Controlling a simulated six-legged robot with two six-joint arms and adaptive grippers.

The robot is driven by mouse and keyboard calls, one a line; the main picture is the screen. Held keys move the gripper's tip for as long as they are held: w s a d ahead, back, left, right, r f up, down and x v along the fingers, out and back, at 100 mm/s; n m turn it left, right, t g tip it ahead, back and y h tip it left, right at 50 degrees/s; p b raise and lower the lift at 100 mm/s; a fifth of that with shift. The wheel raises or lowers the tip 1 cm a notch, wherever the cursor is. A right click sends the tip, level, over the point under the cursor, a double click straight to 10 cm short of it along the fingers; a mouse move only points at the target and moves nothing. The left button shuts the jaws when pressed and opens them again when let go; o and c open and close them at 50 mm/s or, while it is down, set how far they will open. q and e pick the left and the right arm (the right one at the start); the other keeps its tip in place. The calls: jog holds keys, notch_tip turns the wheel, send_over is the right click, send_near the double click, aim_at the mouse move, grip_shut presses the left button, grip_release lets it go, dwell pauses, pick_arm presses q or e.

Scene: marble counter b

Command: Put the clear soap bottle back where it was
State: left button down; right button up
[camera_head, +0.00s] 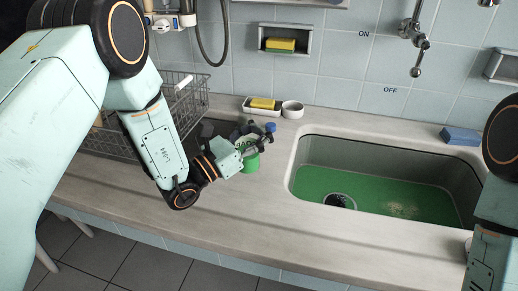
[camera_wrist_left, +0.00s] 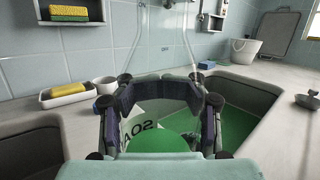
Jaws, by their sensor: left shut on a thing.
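The clear soap bottle (camera_head: 251,163), with green liquid low inside, is at my left gripper (camera_head: 262,143), left of the sink. In the left wrist view my left gripper (camera_wrist_left: 160,90) is shut around the bottle (camera_wrist_left: 165,143). Its green part shows between the fingers, beside a white label. Faint clear outlines rise above the fingers. In the head view the gripper covers much of the bottle. I cannot tell whether its base touches the counter. Only part of my right arm shows at the right edge, and its gripper is out of view.
The sink (camera_head: 300,172) with a green bottom lies right of the bottle. A wire rack (camera_head: 185,105) stands left, behind my arm. A white dish (camera_head: 247,110) with a yellow sponge and a white bowl (camera_head: 292,111) stand behind. A blue sponge (camera_head: 460,136) lies behind the sink.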

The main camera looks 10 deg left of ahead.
pick_arm(q)
jog(key=f, duration=0.3)
jog(key=shift+s+d+f+b, duration=0.1)
jog(key=shift+d+f+b, duration=0.15)
jog(key=shift+b, duration=0.15)
jog(key=shift+a+f, duration=0.25)
jog(key=shift+d, duration=0.15)
jog(key=c, duration=1.4)
grip_release()
jog(key=shift+f, duration=0.15)
jog(key=o, duration=0.8)
